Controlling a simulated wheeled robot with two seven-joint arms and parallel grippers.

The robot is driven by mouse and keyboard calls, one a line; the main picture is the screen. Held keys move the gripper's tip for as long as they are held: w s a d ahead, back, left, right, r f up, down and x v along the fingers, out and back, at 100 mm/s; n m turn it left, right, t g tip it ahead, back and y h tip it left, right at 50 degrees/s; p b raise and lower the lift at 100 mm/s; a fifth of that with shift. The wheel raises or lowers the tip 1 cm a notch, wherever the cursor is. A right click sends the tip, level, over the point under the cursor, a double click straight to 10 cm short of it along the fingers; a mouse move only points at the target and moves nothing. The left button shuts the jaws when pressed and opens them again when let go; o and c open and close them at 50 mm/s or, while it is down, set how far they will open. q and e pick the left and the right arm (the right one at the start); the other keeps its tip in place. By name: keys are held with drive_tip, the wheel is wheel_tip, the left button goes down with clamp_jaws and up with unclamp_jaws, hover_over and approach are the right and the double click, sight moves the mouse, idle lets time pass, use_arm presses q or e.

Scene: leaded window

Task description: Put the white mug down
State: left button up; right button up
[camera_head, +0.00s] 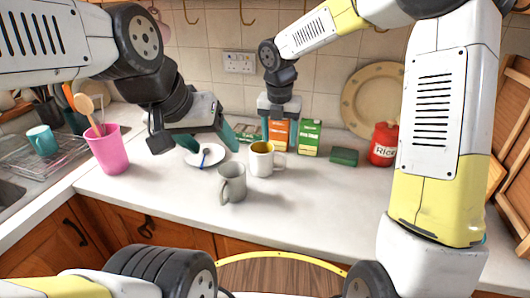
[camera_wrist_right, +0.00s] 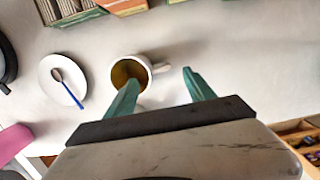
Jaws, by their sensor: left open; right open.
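The white mug (camera_head: 262,160) stands upright on the counter, its inside yellow-brown and its handle to the right. In the right wrist view the mug (camera_wrist_right: 145,66) appears just beyond the fingertips, with its handle towards the gap. My right gripper (camera_head: 280,125) is open, behind the mug and in front of the boxes; its green fingers (camera_wrist_right: 161,88) are apart with nothing held. Whether a finger touches the mug cannot be told. My left gripper (camera_head: 207,142) is open and empty, above the plate to the left.
A grey mug (camera_head: 232,184) stands just in front of the white mug. A plate (camera_head: 214,152) with a blue-handled spoon, boxes (camera_head: 310,138), a green sponge (camera_head: 344,156) and a red rice jar (camera_head: 383,146) are nearby. A pink cup (camera_head: 110,152) stands left. The front right counter is free.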

sight(280, 172)
drive_tip(key=f, duration=0.3)
drive_tip(key=w+f, duration=0.1)
drive_tip(key=f, duration=0.7)
drive_tip(key=shift+w+d, duration=0.15)
drive_tip(key=shift+d, duration=0.05)
clamp_jaws()
